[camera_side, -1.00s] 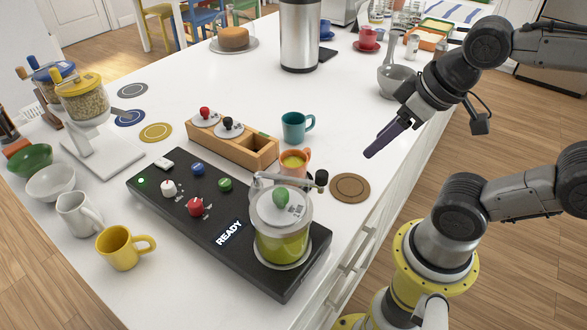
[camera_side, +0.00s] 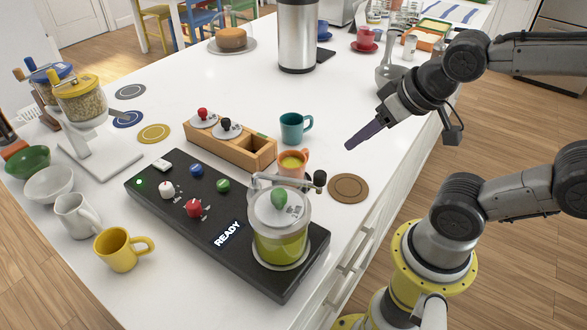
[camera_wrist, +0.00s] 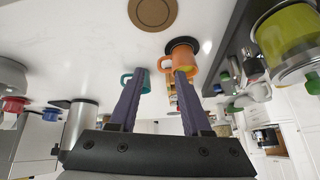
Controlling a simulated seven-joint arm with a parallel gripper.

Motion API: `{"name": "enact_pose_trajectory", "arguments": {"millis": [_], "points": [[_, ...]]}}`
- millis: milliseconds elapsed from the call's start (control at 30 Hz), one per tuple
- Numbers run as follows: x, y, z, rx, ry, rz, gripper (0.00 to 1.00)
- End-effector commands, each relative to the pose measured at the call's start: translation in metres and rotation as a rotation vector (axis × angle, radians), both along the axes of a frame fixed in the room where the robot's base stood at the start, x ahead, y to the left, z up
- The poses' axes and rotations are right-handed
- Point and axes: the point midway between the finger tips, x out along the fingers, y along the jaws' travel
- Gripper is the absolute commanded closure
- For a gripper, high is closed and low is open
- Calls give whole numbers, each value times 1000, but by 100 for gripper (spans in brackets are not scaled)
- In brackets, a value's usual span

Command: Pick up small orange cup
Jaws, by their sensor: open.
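The small orange cup (camera_side: 294,162) holds something yellow-green and stands behind the glass pot, in front of the teal cup. In the wrist view the orange cup (camera_wrist: 182,59) shows upside down, just beyond the right finger's tip, with its handle toward the picture's left. My gripper (camera_side: 349,147) is open and empty above the counter, to the right of the orange cup and apart from it. Its two purple fingers (camera_wrist: 158,72) are spread in the wrist view. In the side view the fingers overlap, and the pot's handle stands close in front of the cup.
The glass pot (camera_side: 279,230) with green liquid stands on the black control panel (camera_side: 160,202). A teal cup (camera_side: 294,127) and a wooden box (camera_side: 246,152) are close to the orange cup. A brown coaster (camera_side: 348,188) lies to its right.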

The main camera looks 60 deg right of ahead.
Motion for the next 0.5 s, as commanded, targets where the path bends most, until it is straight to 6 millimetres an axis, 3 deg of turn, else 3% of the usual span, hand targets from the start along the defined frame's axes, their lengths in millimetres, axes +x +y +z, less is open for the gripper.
{"name": "enact_pose_trajectory", "arguments": {"millis": [200,500], "points": [[52,-11,-32,223,-183,-344,52],[94,0,-68,700,-373,-662,52]]}}
